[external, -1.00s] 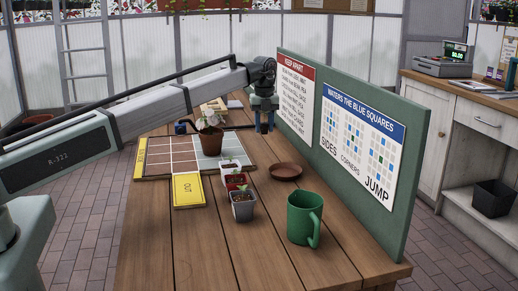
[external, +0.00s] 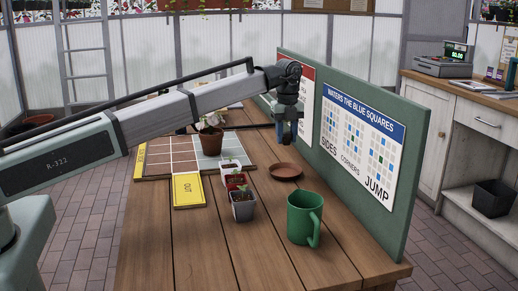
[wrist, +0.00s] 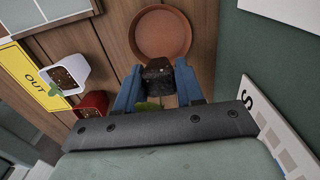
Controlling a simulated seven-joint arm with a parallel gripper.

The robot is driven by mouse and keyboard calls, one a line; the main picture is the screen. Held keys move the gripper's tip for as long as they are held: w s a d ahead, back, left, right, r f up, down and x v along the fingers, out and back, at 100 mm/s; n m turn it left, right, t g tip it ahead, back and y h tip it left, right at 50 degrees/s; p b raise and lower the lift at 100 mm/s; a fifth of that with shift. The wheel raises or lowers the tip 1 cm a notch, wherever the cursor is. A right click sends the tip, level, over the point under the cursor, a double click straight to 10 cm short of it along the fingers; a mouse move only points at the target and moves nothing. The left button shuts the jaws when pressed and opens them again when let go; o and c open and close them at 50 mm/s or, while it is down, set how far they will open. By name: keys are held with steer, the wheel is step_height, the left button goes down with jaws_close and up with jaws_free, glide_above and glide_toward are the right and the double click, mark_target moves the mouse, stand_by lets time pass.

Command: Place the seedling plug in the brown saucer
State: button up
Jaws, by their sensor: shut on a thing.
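The brown saucer (external: 285,171) lies on the wooden table near the green board; it also shows at the top of the wrist view (wrist: 164,33). My gripper (external: 288,140) is above the table, behind the saucer in the external view. In the wrist view my gripper (wrist: 157,86) has its blue fingers shut on the seedling plug (wrist: 158,77), a dark soil block with a bit of green leaf below it. The plug appears just short of the saucer's rim in that view.
Several small pots, one white (wrist: 68,74) and one red (wrist: 91,104), stand left of the saucer. A potted plant (external: 210,137) stands on the grid board (external: 165,155). A green mug (external: 305,217) stands in front. The green board (external: 398,200) rises close on the right.

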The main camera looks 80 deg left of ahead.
mark_target(285, 174)
steer(key=shift+f, duration=4.85)
steer(key=o, duration=1.1)
